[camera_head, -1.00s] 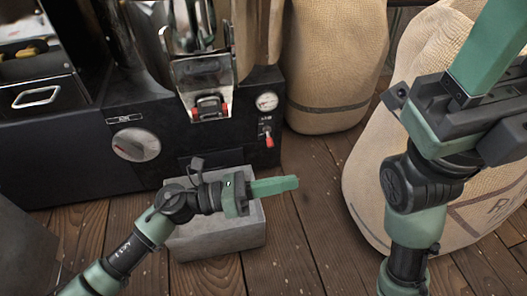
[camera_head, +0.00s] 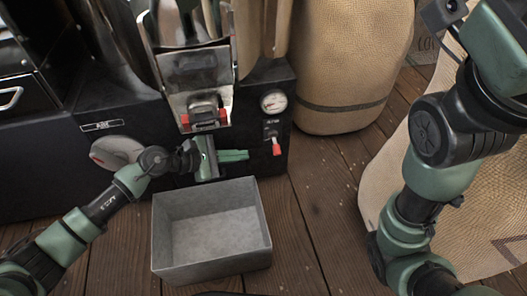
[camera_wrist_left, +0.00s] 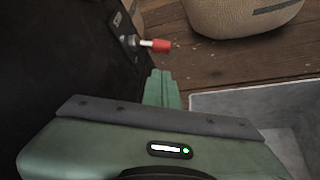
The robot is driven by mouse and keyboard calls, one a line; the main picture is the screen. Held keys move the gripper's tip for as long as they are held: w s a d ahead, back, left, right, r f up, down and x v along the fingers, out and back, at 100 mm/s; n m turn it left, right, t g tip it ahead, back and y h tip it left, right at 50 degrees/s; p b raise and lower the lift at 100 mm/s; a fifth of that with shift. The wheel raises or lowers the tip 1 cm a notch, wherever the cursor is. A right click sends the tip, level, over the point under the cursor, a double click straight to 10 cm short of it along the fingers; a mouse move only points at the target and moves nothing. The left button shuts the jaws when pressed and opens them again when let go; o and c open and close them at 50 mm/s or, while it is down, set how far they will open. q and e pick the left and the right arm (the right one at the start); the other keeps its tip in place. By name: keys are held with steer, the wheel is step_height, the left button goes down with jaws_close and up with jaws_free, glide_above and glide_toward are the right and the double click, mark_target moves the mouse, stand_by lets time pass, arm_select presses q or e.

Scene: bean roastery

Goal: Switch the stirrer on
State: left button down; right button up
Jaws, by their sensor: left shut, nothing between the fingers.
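The stirrer's switch looks to be the small red-tipped lever (camera_head: 275,146) under the gauge on the machine's black front; its tip points down. In the left wrist view the red-tipped lever (camera_wrist_left: 157,45) juts out from the dark panel, just beyond my fingertips. My left gripper (camera_head: 240,155) is shut and empty, a little to the left of the lever and pointing right towards it. In the left wrist view its green fingers (camera_wrist_left: 161,78) show apart from the lever. My right arm stands at the right edge; its fingers are out of view.
A round gauge (camera_head: 273,102) sits above the lever. A grey knob (camera_head: 115,152) is partly behind my left arm. An open, empty grey box (camera_head: 262,262) stands on the floor below my gripper. A large sack (camera_head: 350,65) stands behind right. Wooden floor between is clear.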

mark_target(276, 146)
arm_select(q)
steer(key=b+x, duration=0.5)
steer(key=x, duration=0.5)
steer(key=shift+r, duration=0.1)
